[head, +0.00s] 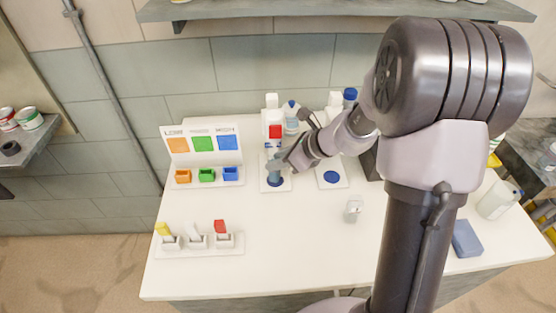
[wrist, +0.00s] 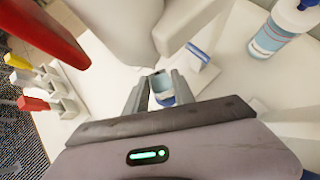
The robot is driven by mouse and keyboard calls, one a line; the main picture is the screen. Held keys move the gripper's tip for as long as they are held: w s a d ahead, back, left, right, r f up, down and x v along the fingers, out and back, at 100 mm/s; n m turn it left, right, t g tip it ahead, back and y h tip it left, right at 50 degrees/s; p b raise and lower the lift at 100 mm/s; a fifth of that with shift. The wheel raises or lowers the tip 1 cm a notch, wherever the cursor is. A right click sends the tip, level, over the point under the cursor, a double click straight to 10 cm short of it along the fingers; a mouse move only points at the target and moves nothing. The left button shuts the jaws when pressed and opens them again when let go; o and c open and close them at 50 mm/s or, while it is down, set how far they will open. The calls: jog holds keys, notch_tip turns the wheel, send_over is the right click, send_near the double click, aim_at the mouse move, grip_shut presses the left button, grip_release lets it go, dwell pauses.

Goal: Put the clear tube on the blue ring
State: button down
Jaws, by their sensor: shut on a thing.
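My gripper (head: 277,163) is shut on the clear tube (head: 274,173), just above a white pad (head: 265,186) at the back middle of the table. The blue ring (head: 276,183) lies on that pad, directly below the tube in the head view. In the wrist view the tube (wrist: 161,84) stands between the two fingers (wrist: 160,92), with blue of the ring (wrist: 167,100) showing at its lower end. I cannot tell whether the tube touches the ring. A second pad with a blue disc (head: 331,177) lies to the right.
White bottles (head: 272,115) stand close behind the gripper. A colour-marked board (head: 203,143) with small orange, green and blue bins is to the left. A rack (head: 198,243) with yellow, white and red pieces is front left. A small clear container (head: 352,209) stands right of centre. The front middle is clear.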

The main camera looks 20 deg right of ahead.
jog(key=shift+f, duration=0.15)
jog(key=c, duration=1.1)
grip_release()
jog(key=shift+o, duration=0.2)
